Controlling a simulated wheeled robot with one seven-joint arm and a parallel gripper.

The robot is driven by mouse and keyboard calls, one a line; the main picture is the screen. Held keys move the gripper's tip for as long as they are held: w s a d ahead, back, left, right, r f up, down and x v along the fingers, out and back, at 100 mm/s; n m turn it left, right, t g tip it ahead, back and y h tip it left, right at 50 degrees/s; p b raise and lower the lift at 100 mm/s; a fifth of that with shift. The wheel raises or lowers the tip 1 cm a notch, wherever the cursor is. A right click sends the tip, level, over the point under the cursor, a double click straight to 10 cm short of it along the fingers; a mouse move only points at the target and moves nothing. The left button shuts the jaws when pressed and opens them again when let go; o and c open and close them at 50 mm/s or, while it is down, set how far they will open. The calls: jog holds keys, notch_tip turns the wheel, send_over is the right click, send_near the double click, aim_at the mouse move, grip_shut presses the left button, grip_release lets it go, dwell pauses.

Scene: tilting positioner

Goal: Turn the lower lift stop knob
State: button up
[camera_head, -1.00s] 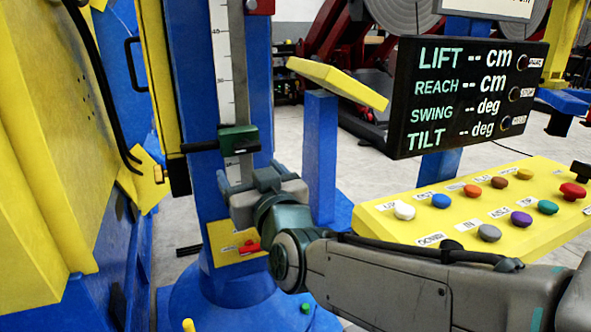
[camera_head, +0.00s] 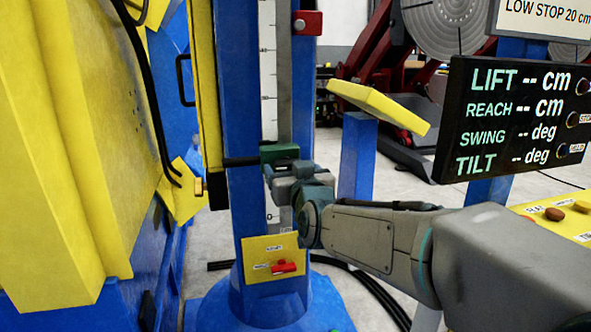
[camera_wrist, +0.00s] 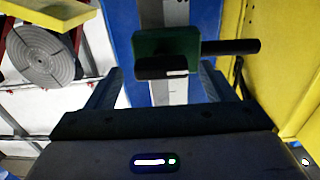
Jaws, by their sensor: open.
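A dark knob-like part (camera_wrist: 161,68) with a pale mark sits at the block's lower front. My gripper (camera_head: 283,172) is just below and in front of the block. In the wrist view my gripper (camera_wrist: 159,72) is open, its fingers on either side of the dark part. Contact cannot be told.
A red stop block (camera_head: 307,22) is higher on the column. A yellow plate with a red lever (camera_head: 284,267) is below my gripper. A yellow machine body (camera_head: 60,150) stands close on the left. A black display (camera_head: 515,120) and a sign reading LOW STOP 20 cm (camera_head: 545,12) are right.

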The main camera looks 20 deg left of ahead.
jog(key=shift+x, duration=0.85)
jog(key=c, duration=1)
jog(key=shift+s+d, duration=0.1)
jog(key=shift+d, duration=0.1)
